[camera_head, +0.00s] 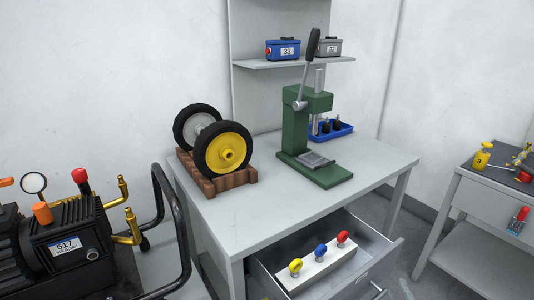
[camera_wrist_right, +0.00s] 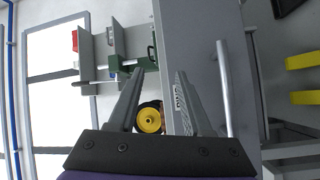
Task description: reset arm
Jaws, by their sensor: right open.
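My right gripper (camera_wrist_right: 160,72) shows in the right wrist view with its two grey fingers apart and nothing between the tips. Beyond the fingers, the wheel with a yellow hub (camera_wrist_right: 149,120) shows, partly hidden by them. A large grey panel (camera_wrist_right: 190,30) with a long bar handle (camera_wrist_right: 224,90) lies to the right of the fingers. I cannot make out either gripper in the head view. My left gripper is not in view.
The grey table (camera_head: 250,215) bears two wheels (camera_head: 227,150) on a wooden stand and a green press (camera_head: 295,130) with its lever raised. The open drawer (camera_head: 372,277) holds a white block with several coloured knobs. A black pump (camera_head: 65,240) stands left.

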